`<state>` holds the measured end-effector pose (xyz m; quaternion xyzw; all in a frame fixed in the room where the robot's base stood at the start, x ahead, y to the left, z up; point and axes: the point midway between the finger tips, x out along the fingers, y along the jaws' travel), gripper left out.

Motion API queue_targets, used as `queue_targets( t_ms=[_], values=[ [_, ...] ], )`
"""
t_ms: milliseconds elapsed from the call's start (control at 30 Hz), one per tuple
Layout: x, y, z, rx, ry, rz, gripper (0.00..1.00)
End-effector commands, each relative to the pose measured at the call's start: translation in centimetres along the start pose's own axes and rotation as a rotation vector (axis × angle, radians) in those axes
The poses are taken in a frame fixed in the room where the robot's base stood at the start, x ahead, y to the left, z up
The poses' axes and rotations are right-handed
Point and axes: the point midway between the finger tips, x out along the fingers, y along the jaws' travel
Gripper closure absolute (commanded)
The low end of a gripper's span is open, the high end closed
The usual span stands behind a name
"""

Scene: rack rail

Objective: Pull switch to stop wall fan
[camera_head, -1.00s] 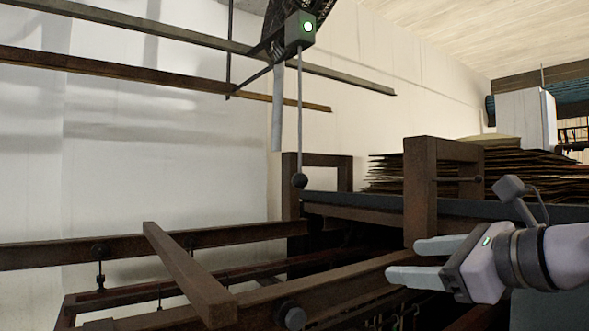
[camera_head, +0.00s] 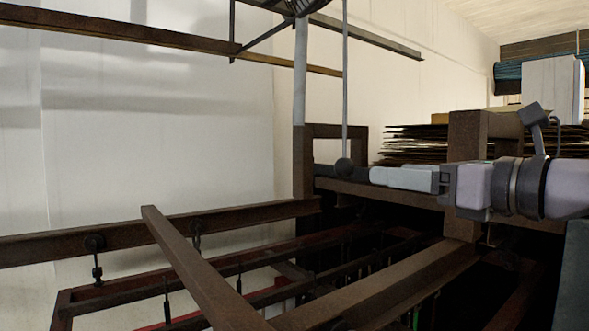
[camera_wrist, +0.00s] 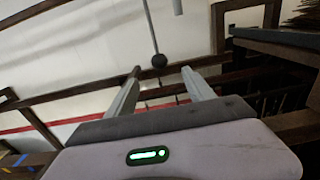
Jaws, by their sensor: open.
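The pull switch's thin grey cord (camera_head: 345,80) hangs straight down and ends in a dark round knob (camera_head: 344,167). Only a sliver of the wall fan (camera_head: 300,6) shows at the top edge of the head view. My gripper (camera_head: 373,176) is level and points left, its tips just right of the knob and a little lower in the picture. In the wrist view, the knob (camera_wrist: 159,61) appears centred between the tips of my open gripper (camera_wrist: 161,73), seemingly just beyond them. The fingers hold nothing. Whether they touch the knob cannot be told.
A wide grey strip (camera_head: 300,75) hangs left of the cord. A brown wooden frame with a post (camera_head: 466,135) stands behind and below my gripper. Slanted and level beams (camera_head: 190,265) fill the lower left. Stacked brown sheets (camera_head: 420,145) lie behind. The pale wall area at left is open.

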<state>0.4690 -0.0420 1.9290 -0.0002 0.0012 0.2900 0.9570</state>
Motion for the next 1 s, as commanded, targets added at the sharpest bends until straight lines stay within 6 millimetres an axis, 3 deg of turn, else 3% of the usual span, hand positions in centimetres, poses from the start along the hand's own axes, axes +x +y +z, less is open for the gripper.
queue_targets(
  t_ms=[500, 700, 1000],
  values=[
    [10.8, 0.1, 0.3, 0.001, 0.001, 0.004, 0.38],
    [12.8, 0.1, 0.1, 0.001, 0.0, 0.002, 0.38],
    [13.1, 0.1, 0.0, 0.0, 0.0, 0.001, 0.38]
  ],
)
